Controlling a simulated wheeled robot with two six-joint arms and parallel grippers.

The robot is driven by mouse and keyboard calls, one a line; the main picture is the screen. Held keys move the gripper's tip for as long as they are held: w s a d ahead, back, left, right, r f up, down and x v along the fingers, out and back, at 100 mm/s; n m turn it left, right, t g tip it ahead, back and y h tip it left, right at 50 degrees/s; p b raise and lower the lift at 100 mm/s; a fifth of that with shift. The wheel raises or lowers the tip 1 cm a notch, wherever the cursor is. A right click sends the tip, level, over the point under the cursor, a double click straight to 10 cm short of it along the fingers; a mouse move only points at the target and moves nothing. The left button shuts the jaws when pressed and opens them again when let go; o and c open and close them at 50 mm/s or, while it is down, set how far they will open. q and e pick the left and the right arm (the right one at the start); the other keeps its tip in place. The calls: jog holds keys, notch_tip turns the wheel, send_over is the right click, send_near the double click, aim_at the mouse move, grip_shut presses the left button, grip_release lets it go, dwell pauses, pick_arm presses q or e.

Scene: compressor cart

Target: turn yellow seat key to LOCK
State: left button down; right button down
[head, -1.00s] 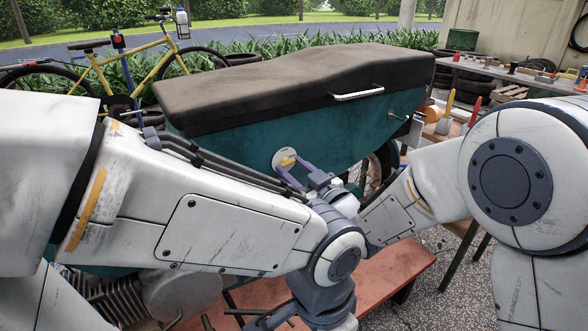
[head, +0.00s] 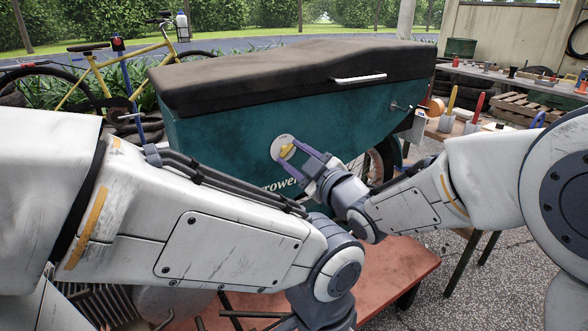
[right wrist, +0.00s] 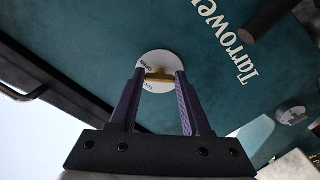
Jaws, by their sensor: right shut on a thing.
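The yellow seat key (head: 287,151) sits at the middle of a round white plate (head: 277,148) on the teal side panel below the seat. In the right wrist view the key (right wrist: 158,76) is a short bar lying across the plate (right wrist: 154,61). Small dark lettering shows at the plate's left edge, too small to read surely. My right gripper (head: 300,156) has its purple fingers on either side of the key and is shut on it. The fingers (right wrist: 159,77) cover part of the plate. My left arm crosses the lower left; its gripper fingers are out of frame.
The dark seat (head: 290,75) with a white handle (head: 358,79) lies above the panel. A reddish bench top (head: 385,275) lies below. A workbench with tools stands at right.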

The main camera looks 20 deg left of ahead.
jog(key=n+b, duration=0.6)
jog(key=b, duration=0.1)
jog(key=shift+f, duration=0.15)
jog(key=shift+r+n+b, duration=0.15)
jog(key=shift+n+b, duration=0.75)
jog(key=shift+n, duration=0.15)
jog(key=shift+r+n+b, duration=0.1)
jog(key=shift+n+b, duration=0.75)
jog(key=shift+n, duration=0.2)
jog(key=shift+c, duration=1.8)
grip_release()
jog(key=p+v, duration=0.1)
jog(key=v, duration=0.9)
jog(key=shift+d, duration=0.2)
jog(key=shift+s, duration=0.15)
